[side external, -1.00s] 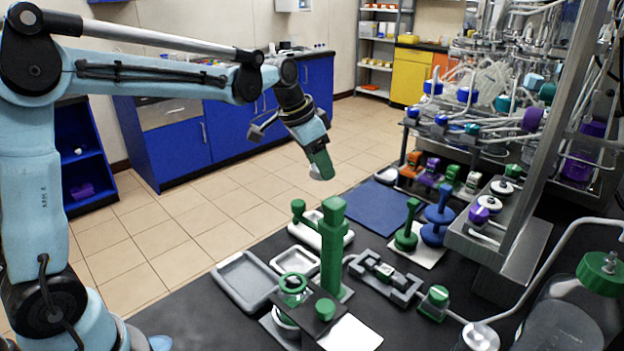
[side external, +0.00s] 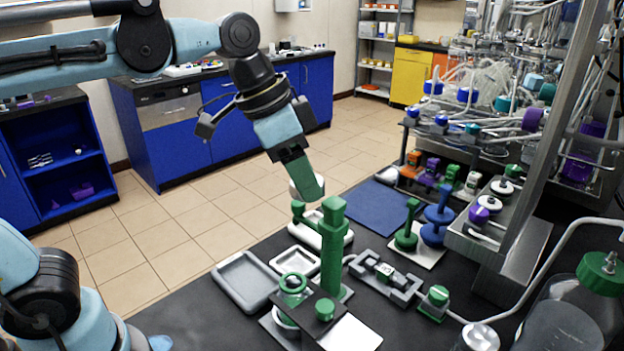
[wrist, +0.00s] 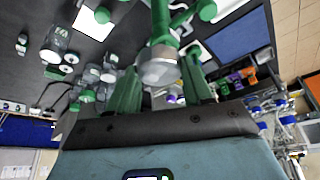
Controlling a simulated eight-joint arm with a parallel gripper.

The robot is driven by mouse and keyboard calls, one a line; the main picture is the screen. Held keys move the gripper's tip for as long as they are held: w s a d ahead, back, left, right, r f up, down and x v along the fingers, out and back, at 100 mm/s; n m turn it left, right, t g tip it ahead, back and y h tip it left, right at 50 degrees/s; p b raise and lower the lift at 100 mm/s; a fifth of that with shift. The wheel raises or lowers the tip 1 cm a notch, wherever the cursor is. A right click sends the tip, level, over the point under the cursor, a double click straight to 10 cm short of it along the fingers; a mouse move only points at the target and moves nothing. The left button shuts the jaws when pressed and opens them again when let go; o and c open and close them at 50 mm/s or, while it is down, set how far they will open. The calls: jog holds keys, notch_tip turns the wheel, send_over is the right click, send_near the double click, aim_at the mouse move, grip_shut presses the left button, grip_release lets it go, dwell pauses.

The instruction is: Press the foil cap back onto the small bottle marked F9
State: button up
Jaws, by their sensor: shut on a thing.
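My gripper (side external: 309,188) hangs above the bench, just behind and above the green post stand (side external: 333,245). In the wrist view my gripper (wrist: 159,66) has its two green fingers on either side of a silvery cap, the foil cap (wrist: 158,72). The foil cap also shows as a pale edge beside the fingers in the side view (side external: 294,187). Small clear bottles (wrist: 56,44) stand on the bench in the wrist view. No F9 mark is legible, so I cannot tell which bottle is F9.
Grey trays (side external: 244,281) lie left of the post. A green ring on a stand (side external: 293,283) and a small green knob (side external: 325,309) are in front. A grey clamp fixture (side external: 384,275) lies right. A blue mat (side external: 377,207) behind is clear.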

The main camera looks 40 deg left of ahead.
send_over(298, 281)
jog(key=s, duration=0.1)
jog(key=f, duration=0.1)
jog(key=shift+m, duration=0.3)
jog(key=shift+a+f, duration=0.15)
jog(key=shift+f, duration=1.8)
jog(key=shift+a+f, duration=0.15)
jog(key=shift+f, duration=1.8)
jog(key=shift+a+f, duration=0.15)
jog(key=shift+f, duration=1.8)
jog(key=shift+f, duration=0.2)
jog(key=o, duration=1.6)
jog(key=shift+c, duration=0.2)
jog(key=shift+r, duration=0.1)
notch_tip(298, 281, up, 7)
